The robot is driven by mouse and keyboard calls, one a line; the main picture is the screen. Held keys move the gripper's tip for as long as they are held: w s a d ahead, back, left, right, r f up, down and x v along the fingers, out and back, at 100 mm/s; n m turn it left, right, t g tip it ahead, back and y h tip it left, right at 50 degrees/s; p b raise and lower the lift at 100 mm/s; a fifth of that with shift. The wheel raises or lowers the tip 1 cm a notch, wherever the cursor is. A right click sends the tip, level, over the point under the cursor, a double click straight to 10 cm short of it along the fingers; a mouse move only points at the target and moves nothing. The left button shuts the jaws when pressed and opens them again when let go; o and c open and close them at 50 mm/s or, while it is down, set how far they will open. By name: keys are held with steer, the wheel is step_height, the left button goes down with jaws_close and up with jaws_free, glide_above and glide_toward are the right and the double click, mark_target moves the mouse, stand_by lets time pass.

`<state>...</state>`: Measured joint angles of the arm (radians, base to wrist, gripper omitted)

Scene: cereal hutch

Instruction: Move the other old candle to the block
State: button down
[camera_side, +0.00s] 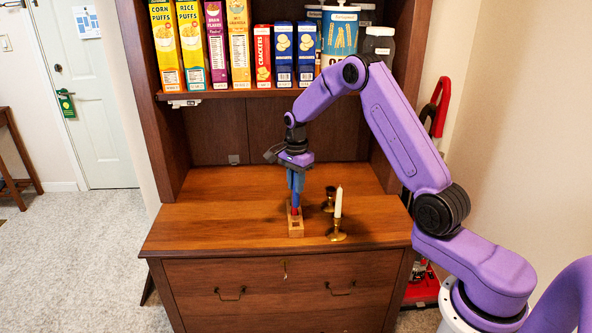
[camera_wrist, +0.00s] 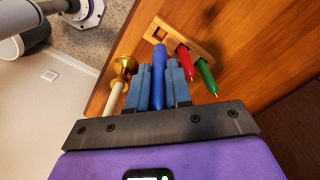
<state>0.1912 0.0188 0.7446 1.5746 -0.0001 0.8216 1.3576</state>
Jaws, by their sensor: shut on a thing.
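My gripper (camera_side: 297,180) is shut on a blue candle (camera_wrist: 159,75), which points down toward the wooden block (camera_side: 296,228). The candle (camera_side: 296,198) shows below the fingers in the side view. Its lower end is close to the block's open-hole end (camera_wrist: 157,31) in the wrist view; I cannot tell whether it is inside a hole. A red candle (camera_wrist: 185,63) and a green candle (camera_wrist: 206,76) stand in the block beside it. In the side view, the red one is partly visible and the green one is not clearly seen.
A white candle (camera_side: 338,202) stands in a brass holder (camera_side: 337,235) right of the block. A darker, seemingly empty holder (camera_side: 329,199) stands behind it. Cereal boxes (camera_side: 189,45) line the shelf above. The cabinet top (camera_side: 200,226) is clear on the left.

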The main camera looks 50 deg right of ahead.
mark_target(296, 206)
steer(key=shift+f, duration=3.2)
steer(key=shift+f, duration=1.75)
steer(key=c, duration=0.6)
jaws_free()
steer(key=shift+c, duration=0.2)
steer(key=shift+r, duration=2.5)
